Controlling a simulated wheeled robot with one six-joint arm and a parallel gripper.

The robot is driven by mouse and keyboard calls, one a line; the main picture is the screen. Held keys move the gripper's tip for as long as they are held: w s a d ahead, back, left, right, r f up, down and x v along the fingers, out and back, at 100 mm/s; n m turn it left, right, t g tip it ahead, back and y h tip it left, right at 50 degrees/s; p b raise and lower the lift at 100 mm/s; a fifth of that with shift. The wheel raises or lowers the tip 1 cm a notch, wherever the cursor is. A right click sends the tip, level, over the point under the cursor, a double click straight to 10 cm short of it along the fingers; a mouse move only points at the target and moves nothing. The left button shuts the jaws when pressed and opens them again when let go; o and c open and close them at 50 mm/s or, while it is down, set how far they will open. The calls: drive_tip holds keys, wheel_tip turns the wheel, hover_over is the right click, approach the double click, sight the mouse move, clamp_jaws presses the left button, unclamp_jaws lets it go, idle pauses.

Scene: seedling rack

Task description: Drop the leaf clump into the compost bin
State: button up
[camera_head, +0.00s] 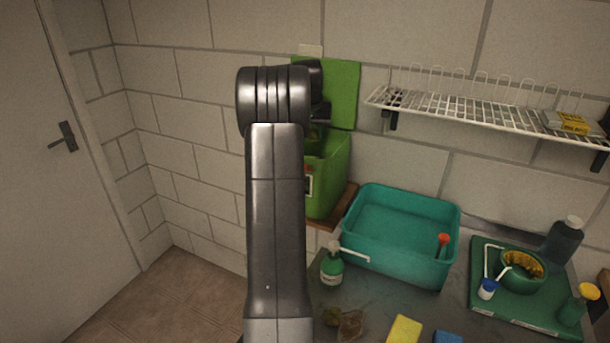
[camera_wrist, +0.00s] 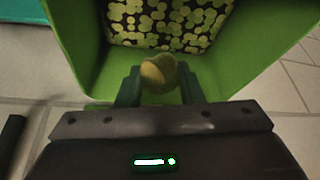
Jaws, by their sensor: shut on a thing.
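My gripper (camera_wrist: 160,82) is shut on a yellow-green lump, which I take as the leaf clump (camera_wrist: 157,70), in the wrist view. The clump sits between the two dark green fingers. Behind it is the open green compost bin (camera_wrist: 245,65), with a dark panel of yellow-green blotches inside. In the head view the bin (camera_head: 328,178) stands against the wall with its green lid (camera_head: 343,88) raised. My arm covers the bin's left part, and the gripper and clump are mostly hidden there. I cannot tell how far the clump is inside the rim.
A teal tub (camera_head: 400,232) stands right of the bin. A green spray bottle (camera_head: 332,265), brown and green leaves (camera_head: 350,325) and a yellow sponge (camera_head: 404,330) are on the counter. A wire shelf (camera_head: 480,112) hangs above. A green tray (camera_head: 520,305) is at right.

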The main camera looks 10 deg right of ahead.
drive_tip(key=o, duration=1)
drive_tip(key=shift+o, duration=0.2)
drive_tip(key=b+v, duration=0.1)
drive_tip(key=v, duration=1.3)
drive_tip(key=shift+f, duration=0.15)
drive_tip(key=p+x, duration=0.1)
drive_tip(key=x, duration=1.2)
drive_tip(key=shift+w+d+f, duration=0.1)
drive_tip(key=shift+w+f, duration=0.15)
wheel_tip(320, 180, up, 3)
drive_tip(key=p, duration=0.3)
drive_tip(key=shift+s+r, duration=0.15)
drive_tip(key=shift+r+p, duration=0.35)
drive_tip(key=shift+p, duration=0.05)
